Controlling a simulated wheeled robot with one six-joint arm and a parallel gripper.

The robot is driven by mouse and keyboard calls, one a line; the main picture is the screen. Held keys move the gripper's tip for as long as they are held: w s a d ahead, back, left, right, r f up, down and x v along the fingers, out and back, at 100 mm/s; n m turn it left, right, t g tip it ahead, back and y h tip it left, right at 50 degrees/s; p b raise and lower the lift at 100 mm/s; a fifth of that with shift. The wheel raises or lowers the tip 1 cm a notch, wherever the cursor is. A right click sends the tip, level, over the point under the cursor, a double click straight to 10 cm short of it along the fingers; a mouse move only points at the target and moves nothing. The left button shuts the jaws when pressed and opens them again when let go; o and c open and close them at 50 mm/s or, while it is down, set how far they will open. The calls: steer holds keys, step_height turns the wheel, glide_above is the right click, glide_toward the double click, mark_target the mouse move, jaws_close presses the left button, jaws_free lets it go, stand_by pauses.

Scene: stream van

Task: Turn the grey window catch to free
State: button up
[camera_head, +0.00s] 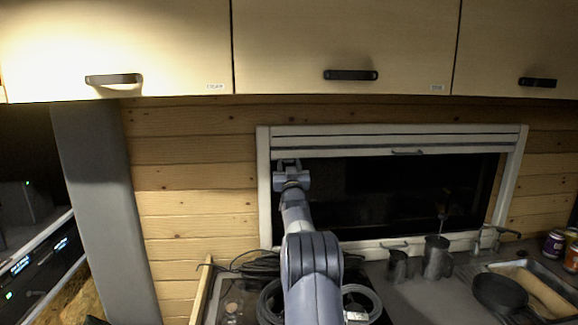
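My gripper (289,165) is raised in front of the upper left part of the window (345,190), close to its left frame post. It is seen from behind and small. Two short finger shapes show with a narrow dark gap, but I cannot tell whether they are open or hold anything.
Wooden cupboards (345,40) with dark handles hang above the window. Two dark mugs (437,258), a tap (490,237), a pan (500,293) and several jars (554,243) stand on the counter at the right. Coiled cables (262,262) lie around my arm. A grey pillar (105,210) stands left.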

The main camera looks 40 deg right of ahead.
steer(key=c, duration=0.7)
steer(key=shift+f+m+b, duration=0.15)
steer(key=shift+m+b, duration=0.15)
steer(key=shift+b, duration=0.2)
steer(key=shift+w+a+r+m+g+h+b, duration=0.1)
steer(key=shift+m+g+h+b, duration=0.6)
steer(key=shift+m, duration=0.85)
steer(key=shift+r+m+g+h+b, duration=0.1)
steer(key=shift+m+g+h+b, duration=0.6)
steer(key=shift+m, duration=0.85)
steer(key=o, duration=1)
